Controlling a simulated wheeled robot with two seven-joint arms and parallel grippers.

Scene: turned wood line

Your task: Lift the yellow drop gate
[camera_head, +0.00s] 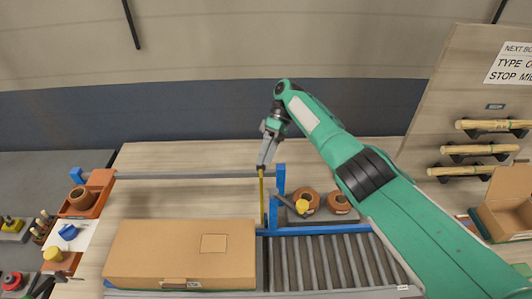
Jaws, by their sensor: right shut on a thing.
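The yellow drop gate (262,198) shows as a narrow upright yellow bar beside a blue post (281,190), at the right end of the grey rail. My right gripper (264,163) reaches down from above and is shut on the top of the gate. The gate's lower end is near the back right corner of the cardboard box (180,252), and I cannot tell how far it is off the conveyor. I do not make out my left gripper.
The closed box stands left of the empty rollers (335,262). A grey rail (190,176) runs behind it. Brown round pieces (306,201) and a yellow knob (302,206) sit behind the rollers. An orange tray (97,190) is at left, and an open carton (508,205) at right.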

